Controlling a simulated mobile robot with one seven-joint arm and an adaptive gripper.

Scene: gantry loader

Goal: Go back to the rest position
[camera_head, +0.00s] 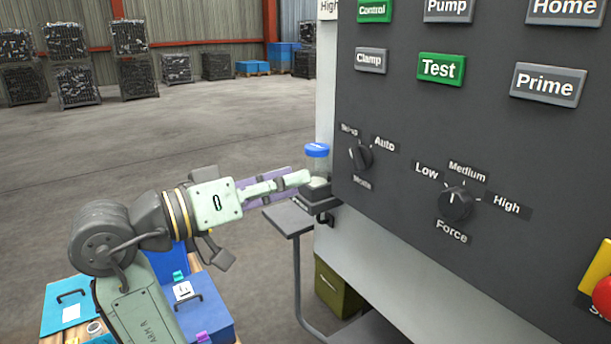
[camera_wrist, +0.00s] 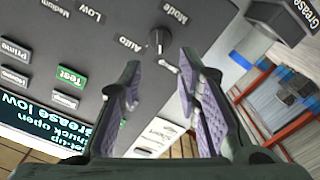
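My gripper (camera_head: 290,182) is held out in front of the left side of a dark control panel (camera_head: 400,110). In the wrist view my gripper (camera_wrist: 160,72) has its two purple-padded fingers spread, with nothing between them. The mode knob (camera_wrist: 157,42) shows beyond the fingertips, and a gap of unclear depth lies between them. In the head view the mode knob (camera_head: 360,157) sits right of and above the fingertips. The force knob (camera_head: 456,203) is farther right.
A blue-lidded jar (camera_head: 317,150) stands on a dark holder beside the panel, close behind my fingers. A grey stand (camera_head: 290,218) is below. Blue boxes (camera_head: 205,305) lie on a pallet under my arm. A red button (camera_head: 604,297) is at far right. Open floor lies left.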

